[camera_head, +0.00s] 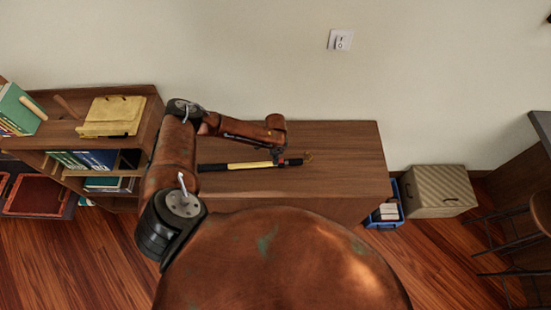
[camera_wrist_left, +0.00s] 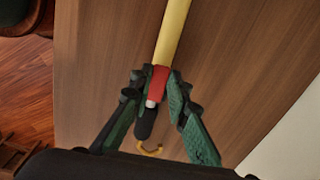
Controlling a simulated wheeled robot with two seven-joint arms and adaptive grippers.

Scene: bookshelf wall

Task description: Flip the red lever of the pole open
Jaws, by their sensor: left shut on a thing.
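The pole (camera_head: 250,165) lies lengthwise on the wooden table, with a black left part, a yellow section and a hook at its right end. In the left wrist view its yellow shaft (camera_wrist_left: 173,30) runs up and away. The red lever (camera_wrist_left: 158,78) sits where the yellow shaft meets the black end, and the small hook (camera_wrist_left: 150,150) shows below. My left gripper (camera_wrist_left: 155,76) has a finger on each side of the red part and is shut on it. In the head view my left gripper (camera_head: 279,156) is over the pole's right part. My right gripper is out of view.
The table (camera_head: 345,175) is otherwise bare. A blue bin (camera_head: 383,222) and a beige box (camera_head: 438,190) stand on the floor at right. The wall is close behind the table.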

